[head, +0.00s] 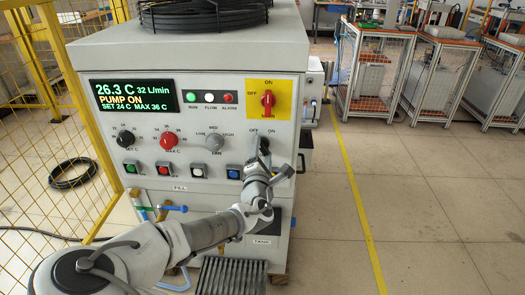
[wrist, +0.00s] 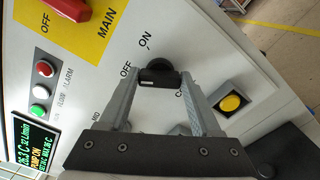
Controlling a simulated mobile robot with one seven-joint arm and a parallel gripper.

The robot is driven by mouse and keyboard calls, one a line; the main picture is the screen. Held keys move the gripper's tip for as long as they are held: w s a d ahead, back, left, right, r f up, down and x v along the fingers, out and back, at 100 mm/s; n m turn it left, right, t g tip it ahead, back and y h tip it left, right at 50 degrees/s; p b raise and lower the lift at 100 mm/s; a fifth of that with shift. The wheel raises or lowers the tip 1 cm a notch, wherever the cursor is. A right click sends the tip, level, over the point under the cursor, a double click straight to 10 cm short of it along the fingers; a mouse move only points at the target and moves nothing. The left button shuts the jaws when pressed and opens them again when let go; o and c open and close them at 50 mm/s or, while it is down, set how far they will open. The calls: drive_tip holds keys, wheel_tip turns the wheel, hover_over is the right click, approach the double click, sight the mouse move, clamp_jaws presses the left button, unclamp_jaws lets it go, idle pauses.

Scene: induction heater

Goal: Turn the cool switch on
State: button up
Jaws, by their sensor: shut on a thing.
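The cool switch is a black knob (wrist: 159,70) on the white panel, with OFF and ON printed beside it in the wrist view. My gripper (wrist: 160,79) is shut on this knob, with one grey finger on each side. In the head view my gripper (head: 261,161) reaches the panel's lower right and covers much of the knob (head: 264,145). OFF is printed to the knob's upper left and ON to its upper right there. I cannot tell clearly which mark the knob points to. The display (head: 134,95) reads 26.3 C, 32 L/min, PUMP ON.
The red main switch (head: 267,103) on its yellow plate sits above the knob. A grey fan knob (head: 214,143) and a red knob (head: 168,140) are to the left. A yellow button (wrist: 231,103) is close to my right finger. Open floor lies to the right.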

drive_tip(key=c, duration=0.7)
drive_tip(key=shift+o, duration=0.2)
drive_tip(key=shift+m, duration=0.4)
drive_tip(key=m, duration=1.1)
drive_tip(key=shift+b, duration=0.3)
drive_tip(key=o, duration=1.4)
drive_tip(key=shift+f, duration=0.1)
drive_tip(key=shift+s, duration=0.1)
